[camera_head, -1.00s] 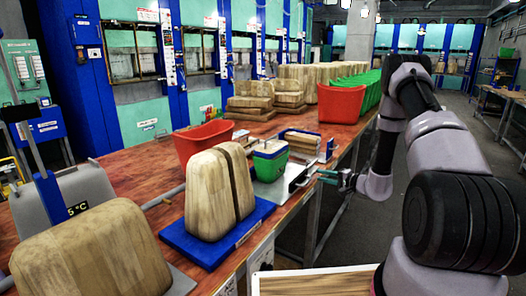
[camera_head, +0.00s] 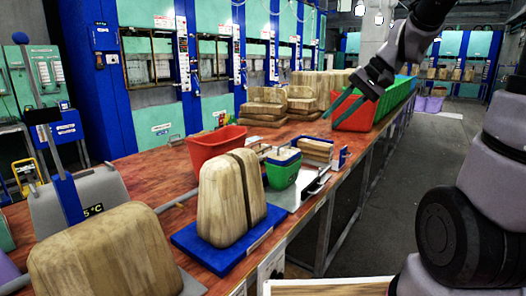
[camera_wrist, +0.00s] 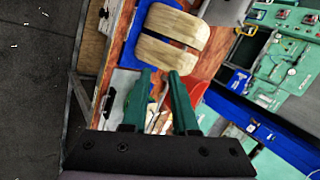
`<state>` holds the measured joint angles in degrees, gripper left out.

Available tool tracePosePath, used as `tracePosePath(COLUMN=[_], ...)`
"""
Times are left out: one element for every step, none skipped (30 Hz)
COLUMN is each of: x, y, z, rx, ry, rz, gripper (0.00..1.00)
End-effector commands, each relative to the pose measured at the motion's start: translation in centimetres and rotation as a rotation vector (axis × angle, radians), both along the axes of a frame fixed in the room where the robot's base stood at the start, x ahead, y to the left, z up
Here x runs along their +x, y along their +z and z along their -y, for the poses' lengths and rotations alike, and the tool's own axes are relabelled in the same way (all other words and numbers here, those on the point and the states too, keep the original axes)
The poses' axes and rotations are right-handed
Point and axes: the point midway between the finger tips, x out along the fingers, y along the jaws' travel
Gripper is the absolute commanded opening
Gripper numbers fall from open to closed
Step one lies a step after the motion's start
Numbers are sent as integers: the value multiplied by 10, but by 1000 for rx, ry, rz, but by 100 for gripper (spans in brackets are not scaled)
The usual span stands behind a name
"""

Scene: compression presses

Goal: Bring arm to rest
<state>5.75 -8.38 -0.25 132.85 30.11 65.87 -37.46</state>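My gripper (camera_head: 337,115) is raised in the upper right of the head view, in front of the red bin (camera_head: 353,112) and above the bench's right edge. Its two teal fingers point down and left. In the wrist view the fingers of my gripper (camera_wrist: 161,76) stand apart with nothing held between them. My arm is lifted, with its upper part cut off by the top of the head view.
A wooden bench (camera_head: 150,170) runs along the left. It carries a red bin (camera_head: 213,143), a green container (camera_head: 283,172), a metal plate (camera_head: 312,187), and wooden blocks on a blue board (camera_head: 262,228). The aisle floor (camera_head: 400,190) at right is clear.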

Motion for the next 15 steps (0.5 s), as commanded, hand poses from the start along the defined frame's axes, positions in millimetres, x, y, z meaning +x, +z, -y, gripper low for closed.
tracePosePath(x=[-16,-24,-35,-43,-50,-60,-67,-73,-81,-87,-92,-97,-101,-104,-107], y=[10,14,19,23,26,31,34,37,42,44,47,50,52,54,56], z=[3,7,11,15,19,24,28,32,37,41,45,49,52,55,58], rx=[-50,-81,-121,-150,-179,-215,-240,-264,-292,-311,-327,-348,-360,-370,-381], ry=[-9,-19,-34,-47,-62,-82,-98,-115,-138,-155,-171,-190,-204,-216,-231], rz=[28,39,58,74,89,115,133,153,180,200,217,242,258,271,288], gripper=[27,27,27,27,27,27,27,27,27,27,27,27,27,27,27])
